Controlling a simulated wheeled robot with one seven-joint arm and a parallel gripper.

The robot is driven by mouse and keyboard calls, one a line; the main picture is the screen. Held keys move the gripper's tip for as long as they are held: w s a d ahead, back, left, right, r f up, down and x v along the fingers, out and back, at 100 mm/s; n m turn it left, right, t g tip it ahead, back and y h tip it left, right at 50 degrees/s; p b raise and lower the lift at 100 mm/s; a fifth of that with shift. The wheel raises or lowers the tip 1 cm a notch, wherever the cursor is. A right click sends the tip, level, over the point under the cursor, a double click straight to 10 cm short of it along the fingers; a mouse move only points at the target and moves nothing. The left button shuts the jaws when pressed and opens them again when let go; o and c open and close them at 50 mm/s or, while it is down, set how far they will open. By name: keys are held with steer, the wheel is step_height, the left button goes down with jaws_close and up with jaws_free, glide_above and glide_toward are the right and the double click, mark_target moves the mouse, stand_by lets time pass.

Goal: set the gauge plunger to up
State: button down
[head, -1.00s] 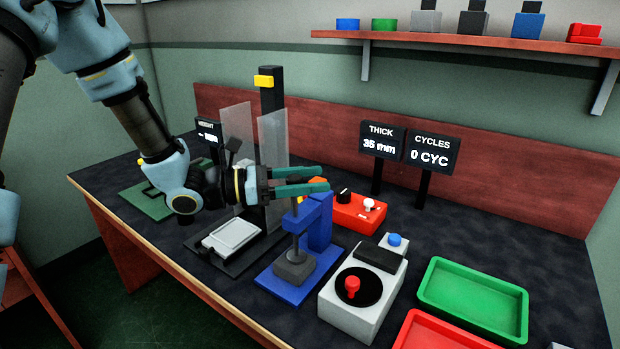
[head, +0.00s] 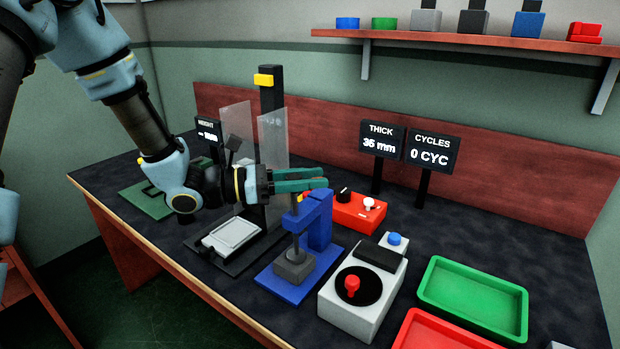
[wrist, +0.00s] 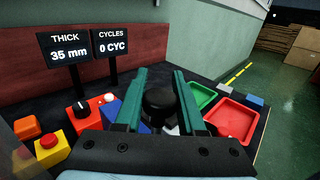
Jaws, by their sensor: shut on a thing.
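The gauge is a blue stand (head: 320,222) on a blue base, with a thin dark vertical rod and a grey block (head: 294,266) low over the base. My gripper (head: 326,180) is above the stand, its green fingers level and pointing right. In the wrist view the fingers close on a round black knob (wrist: 160,103), apparently the plunger's top. In the head view the fingers hide this knob. Whether the grey block is one piece or two is unclear. The THICK display (head: 381,139) reads 35 mm.
A grey box with a red knob (head: 352,286) stands right of the gauge, a red control box (head: 357,213) behind it. Green (head: 514,333) and red trays lie at the right.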

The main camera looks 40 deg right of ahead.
steer(key=shift+r, duration=0.1)
stand_by(0.7)
step_height(320, 180, up, 4)
steer(key=p, duration=0.2)
steer(key=shift+p, duration=0.4)
steer(key=c, duration=0.5)
jaws_free()
steer(key=b+v, duration=0.2)
steer(key=v, duration=0.9)
